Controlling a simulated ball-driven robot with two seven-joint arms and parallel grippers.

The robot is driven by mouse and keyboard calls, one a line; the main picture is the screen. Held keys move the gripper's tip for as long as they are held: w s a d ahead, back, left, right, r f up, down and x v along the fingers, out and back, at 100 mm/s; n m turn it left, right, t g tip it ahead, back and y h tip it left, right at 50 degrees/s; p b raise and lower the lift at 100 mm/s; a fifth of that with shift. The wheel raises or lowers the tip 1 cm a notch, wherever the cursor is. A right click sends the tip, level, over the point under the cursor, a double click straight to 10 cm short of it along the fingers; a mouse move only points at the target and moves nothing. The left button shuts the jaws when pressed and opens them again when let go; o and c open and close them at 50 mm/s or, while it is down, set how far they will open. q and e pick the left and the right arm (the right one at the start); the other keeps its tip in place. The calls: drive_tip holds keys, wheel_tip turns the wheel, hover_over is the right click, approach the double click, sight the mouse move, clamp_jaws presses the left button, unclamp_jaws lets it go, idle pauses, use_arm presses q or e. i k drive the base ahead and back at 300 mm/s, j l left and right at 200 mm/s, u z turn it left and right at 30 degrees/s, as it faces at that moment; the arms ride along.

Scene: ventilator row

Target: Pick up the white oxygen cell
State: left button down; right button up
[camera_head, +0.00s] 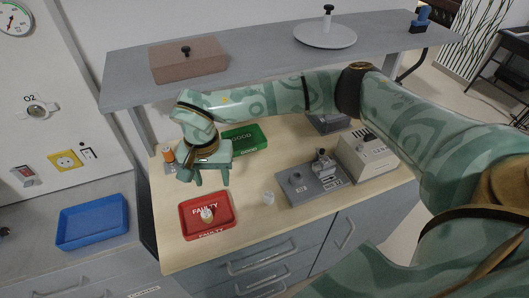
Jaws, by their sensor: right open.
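A small white cylinder (269,198), which looks like the white oxygen cell, stands on the wooden worktop between the red tray and the grey device. Another small pale piece with a darker part (207,215) lies in the red tray marked FAULTY (222,228). My right gripper (205,179) is open above the worktop, behind the red tray and to the left of the white cylinder. Its fingers point down with nothing visible between them. My left gripper is out of view.
A green tray marked GOOD (252,140) is behind my right gripper, partly hidden. A grey device (312,188) and a beige box (367,158) stand at right. An orange-topped item (168,156) is at back left. A blue tray (92,222) sits on the left counter. A shelf (260,56) overhangs behind.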

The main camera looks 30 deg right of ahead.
sight(269, 196)
drive_tip(key=z, duration=1.1)
